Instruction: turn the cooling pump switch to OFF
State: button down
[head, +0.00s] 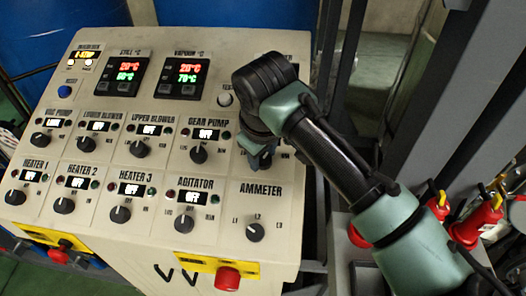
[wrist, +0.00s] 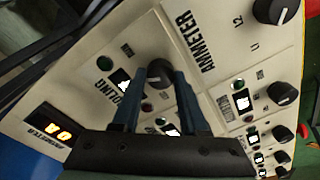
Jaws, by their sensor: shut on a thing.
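The cooling pump switch, a black round knob (wrist: 159,72), sits on the cream control panel (head: 75,220), beside the partly covered label ending in "OOLING". In the wrist view my gripper (wrist: 160,88) has its two blue-grey fingers on either side of this knob, shut on it. In the head view my gripper (head: 258,156) points down at the panel's right side, right of the gear pump knob (head: 199,154), and hides the cooling pump knob and label. The small display (wrist: 122,80) beside the knob is partly covered and too small to read.
The ammeter knob (head: 255,232) is just below my gripper in the head view. The agitator knob (head: 184,224) is to its lower left. A red emergency button (head: 227,278) is on the panel's front edge. Dark metal frame bars stand close on the right.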

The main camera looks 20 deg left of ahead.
jog(key=n, duration=0.5)
jog(key=shift+a, duration=0.1)
dwell(0.5)
jog(key=shift+c, duration=2.2)
grip_release()
jog(key=b+v, duration=0.3)
jog(key=v, duration=1)
jog(key=shift+a, duration=0.1)
